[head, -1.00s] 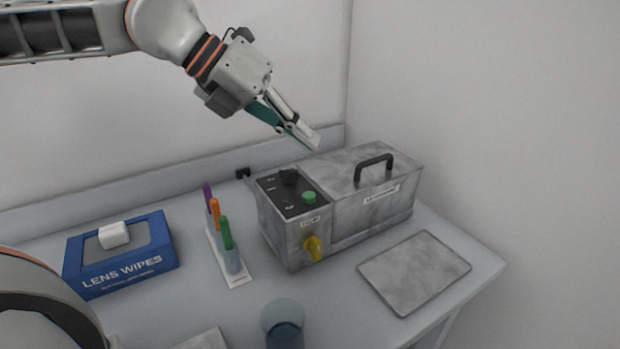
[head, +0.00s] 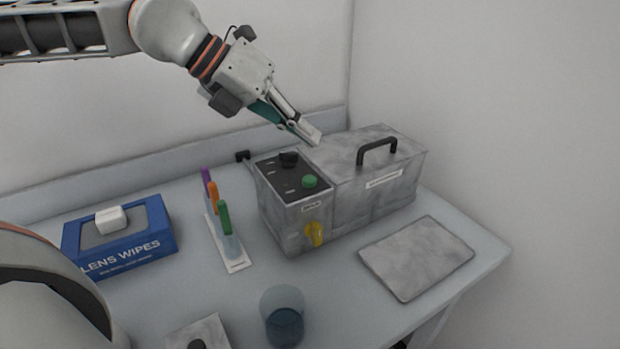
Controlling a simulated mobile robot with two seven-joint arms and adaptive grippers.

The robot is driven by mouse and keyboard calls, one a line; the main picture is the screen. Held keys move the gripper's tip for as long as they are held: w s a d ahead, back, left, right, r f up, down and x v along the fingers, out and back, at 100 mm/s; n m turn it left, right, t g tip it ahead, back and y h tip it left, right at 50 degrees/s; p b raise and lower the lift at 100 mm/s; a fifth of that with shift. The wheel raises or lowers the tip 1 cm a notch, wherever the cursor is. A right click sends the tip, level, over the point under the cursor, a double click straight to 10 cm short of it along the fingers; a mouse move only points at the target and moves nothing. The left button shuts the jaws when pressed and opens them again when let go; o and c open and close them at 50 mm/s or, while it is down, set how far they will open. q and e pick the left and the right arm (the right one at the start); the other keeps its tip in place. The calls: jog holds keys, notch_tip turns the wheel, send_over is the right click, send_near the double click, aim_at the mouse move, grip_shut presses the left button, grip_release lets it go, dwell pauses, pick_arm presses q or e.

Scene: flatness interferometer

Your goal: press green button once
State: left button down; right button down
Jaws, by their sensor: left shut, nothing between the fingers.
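The green button (head: 310,181) is a round knob on the dark top panel of the grey metal box (head: 287,232). A black knob (head: 289,159) is behind it on the same panel, and a yellow knob (head: 314,234) is on the box's front face. My left gripper (head: 312,137) is shut and empty. It shows above and behind the green button in the picture, apart from it, with its fingertips pointing down to the right. My right gripper is not in view.
A larger lidded box (head: 375,186) with a black handle adjoins the control box. A flat grey plate (head: 416,257) lies to the right. A pen holder (head: 238,265), a blue lens wipes box (head: 125,254) and a blue cup (head: 284,318) stand left and in front.

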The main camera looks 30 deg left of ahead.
aim_at(305, 179)
pick_arm(q)
notch_tip(305, 179, down, 4)
jog(key=shift+r+b, duration=0.1)
jog(key=shift+b, duration=0.4)
jog(key=shift+f+b, duration=0.4)
jog(key=shift+f, duration=0.2)
jog(key=shift+w+f, duration=0.1)
jog(key=shift+f, duration=0.05)
dwell(0.5)
jog(key=shift+f+b, duration=0.4)
jog(key=shift+b, duration=0.15)
